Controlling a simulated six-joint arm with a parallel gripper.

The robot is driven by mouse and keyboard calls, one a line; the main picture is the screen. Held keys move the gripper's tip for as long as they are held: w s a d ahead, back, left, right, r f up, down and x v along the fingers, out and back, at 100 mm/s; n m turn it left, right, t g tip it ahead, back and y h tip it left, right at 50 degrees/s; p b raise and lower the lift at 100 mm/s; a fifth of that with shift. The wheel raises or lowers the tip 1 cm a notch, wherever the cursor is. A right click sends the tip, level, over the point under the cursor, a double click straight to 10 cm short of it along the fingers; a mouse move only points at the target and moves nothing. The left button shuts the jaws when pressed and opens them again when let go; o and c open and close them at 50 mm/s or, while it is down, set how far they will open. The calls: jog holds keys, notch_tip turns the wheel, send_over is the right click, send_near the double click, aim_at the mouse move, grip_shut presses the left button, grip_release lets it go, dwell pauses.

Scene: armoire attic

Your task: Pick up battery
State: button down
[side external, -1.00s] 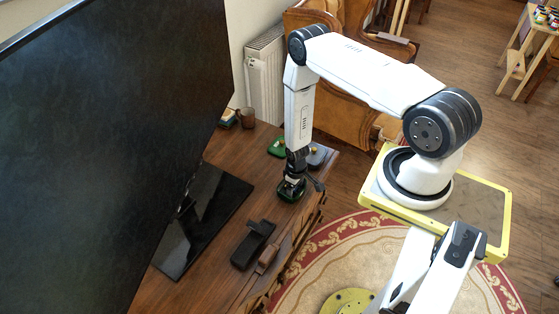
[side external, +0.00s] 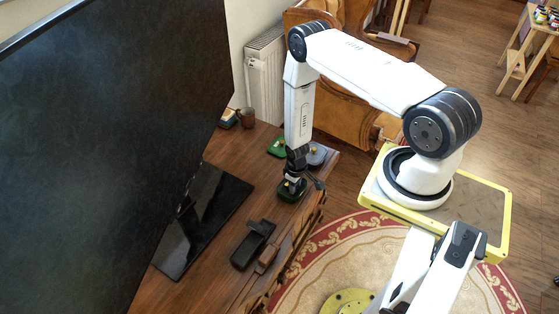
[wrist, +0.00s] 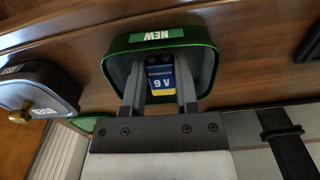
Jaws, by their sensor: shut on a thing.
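The battery (wrist: 160,78) is a small blue and yellow block marked 9V, seen upside down in the wrist view. My gripper (wrist: 160,82) is shut on it, one finger on each side. Behind it is a green-rimmed tray with a white NEW label (wrist: 152,34). In the side view my gripper (side external: 291,176) points down at this green tray (side external: 291,195) near the cabinet's edge. I cannot tell whether the battery still touches the tray.
A grey tray with a brass knob (wrist: 20,115) is beside the green tray. Another green item (side external: 277,147) lies farther back. A black remote-like object (side external: 253,244), a brown cup (side external: 246,118) and a large screen (side external: 100,130) share the wooden cabinet.

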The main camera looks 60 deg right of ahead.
jog(key=shift+r, duration=0.8)
jog(key=s+a+r, duration=0.4)
jog(key=s+r, duration=0.6)
jog(key=s, duration=0.3)
jog(key=shift+s+a+r, duration=0.15)
jog(key=shift+s+r, duration=0.05)
jog(key=shift+r, duration=0.1)
